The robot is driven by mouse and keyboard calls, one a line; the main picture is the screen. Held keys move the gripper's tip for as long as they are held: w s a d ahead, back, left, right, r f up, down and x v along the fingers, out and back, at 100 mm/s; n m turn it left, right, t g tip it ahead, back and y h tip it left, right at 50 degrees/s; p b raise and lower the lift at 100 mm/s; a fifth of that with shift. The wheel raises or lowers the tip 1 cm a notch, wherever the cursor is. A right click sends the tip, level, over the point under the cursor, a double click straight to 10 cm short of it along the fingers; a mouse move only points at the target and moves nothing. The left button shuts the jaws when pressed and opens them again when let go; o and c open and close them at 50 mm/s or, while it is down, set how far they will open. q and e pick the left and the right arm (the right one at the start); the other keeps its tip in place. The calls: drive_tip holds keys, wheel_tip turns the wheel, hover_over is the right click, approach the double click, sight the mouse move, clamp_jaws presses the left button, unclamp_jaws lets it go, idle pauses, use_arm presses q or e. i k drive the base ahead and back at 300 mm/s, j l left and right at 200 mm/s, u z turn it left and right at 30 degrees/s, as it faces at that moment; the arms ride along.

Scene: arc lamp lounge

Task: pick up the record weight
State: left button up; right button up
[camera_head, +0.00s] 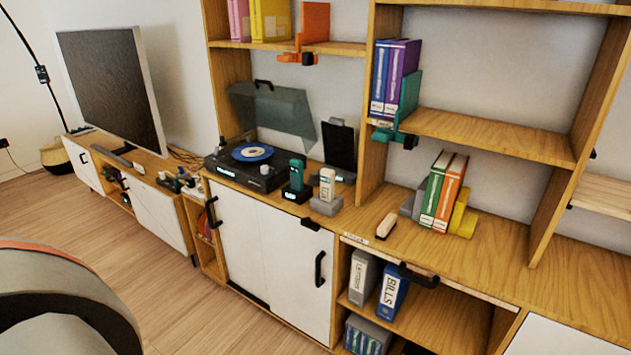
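A black turntable (226,172) stands on the wooden cabinet, its tinted lid (275,108) raised. A blue record (241,156) with a pale centre lies on it. I cannot make out the record weight for certain; a small greyish knob-like thing (264,170) shows at the turntable's front right, and I cannot tell what it is. Neither of my grippers is in view.
A teal handset (297,172) and a cream handset (327,184) stand in docks right of the turntable. A dark panel on a stand (339,146) is behind them. A cream brush-like object (386,226) lies further right. A rounded chair (60,295) fills the lower left. Floor before the cabinet is clear.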

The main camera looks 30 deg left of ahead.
sight(314, 180)
drive_tip(key=u, duration=1.5)
